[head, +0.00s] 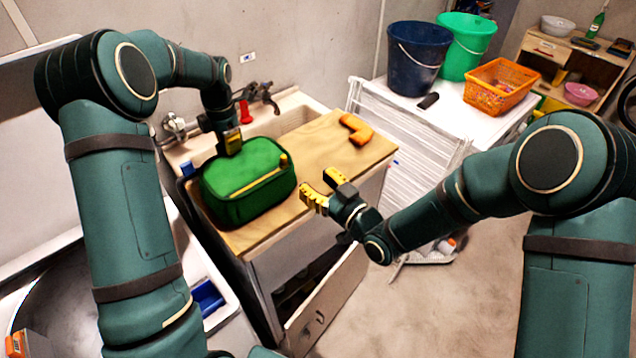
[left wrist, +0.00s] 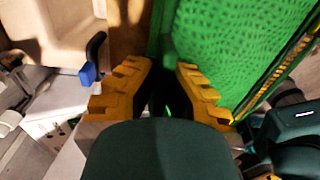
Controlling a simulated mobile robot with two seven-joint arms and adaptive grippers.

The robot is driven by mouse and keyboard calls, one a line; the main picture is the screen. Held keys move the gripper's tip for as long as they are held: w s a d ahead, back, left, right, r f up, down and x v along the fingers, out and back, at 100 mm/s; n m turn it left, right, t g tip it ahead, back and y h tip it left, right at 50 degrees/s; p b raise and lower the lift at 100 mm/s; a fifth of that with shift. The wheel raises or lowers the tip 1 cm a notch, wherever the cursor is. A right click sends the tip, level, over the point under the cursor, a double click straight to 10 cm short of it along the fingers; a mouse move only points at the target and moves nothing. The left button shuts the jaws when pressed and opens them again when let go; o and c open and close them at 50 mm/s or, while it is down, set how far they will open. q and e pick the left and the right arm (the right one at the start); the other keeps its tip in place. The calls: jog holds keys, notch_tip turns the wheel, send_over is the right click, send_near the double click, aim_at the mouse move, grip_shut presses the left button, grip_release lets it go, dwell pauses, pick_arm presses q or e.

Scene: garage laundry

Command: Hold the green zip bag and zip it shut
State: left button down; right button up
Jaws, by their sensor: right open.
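The green zip bag (head: 238,172) stands on the wooden board over the sink counter. A yellow zip line (head: 258,182) runs along its top near side, with a small yellow tab (head: 284,160) at the right end. My left gripper (head: 231,144) is at the bag's back edge, pointing down. In the left wrist view its yellow fingers (left wrist: 164,78) sit on both sides of the edge of the bag (left wrist: 235,35) and appear shut on it.
The wooden board (head: 318,155) is clear to the right of the bag, except for an orange angled object (head: 356,130). A faucet (head: 262,97) and sink are behind. An open drawer (head: 325,300) is below. Buckets (head: 418,58) and an orange basket (head: 498,88) stand at the back right.

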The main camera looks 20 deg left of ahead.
pick_arm(q)
jog(key=c, duration=1.1)
grip_release()
jog(key=shift+o, duration=0.2)
notch_tip(320, 180, up, 12)
